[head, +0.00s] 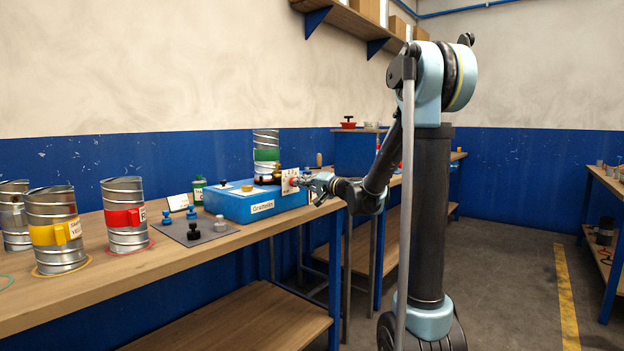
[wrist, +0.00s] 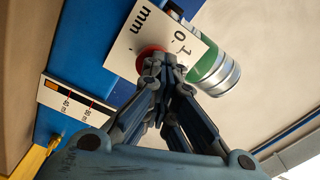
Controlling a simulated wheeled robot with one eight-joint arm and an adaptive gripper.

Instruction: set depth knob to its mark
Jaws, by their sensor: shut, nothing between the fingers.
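The depth knob is a red knob (head: 294,181) on a white plate (head: 286,185) at the right end of the blue box (head: 232,208). In the wrist view the plate (wrist: 190,42) carries "mm" and the figures 0 and 1, and the red knob (wrist: 142,62) shows beside and behind my fingertips. My gripper (head: 307,181) is shut and empty, its fingertips in front of the knob. In the wrist view my gripper (wrist: 162,62) hides much of the knob, any pointer and any mark. I cannot tell whether the tips touch it.
A white strip scale (wrist: 75,104) lies along the box in the wrist view. Metal cans with yellow (head: 55,232) and red (head: 125,216) bands and a dark mat (head: 190,233) with knobs are to the left.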

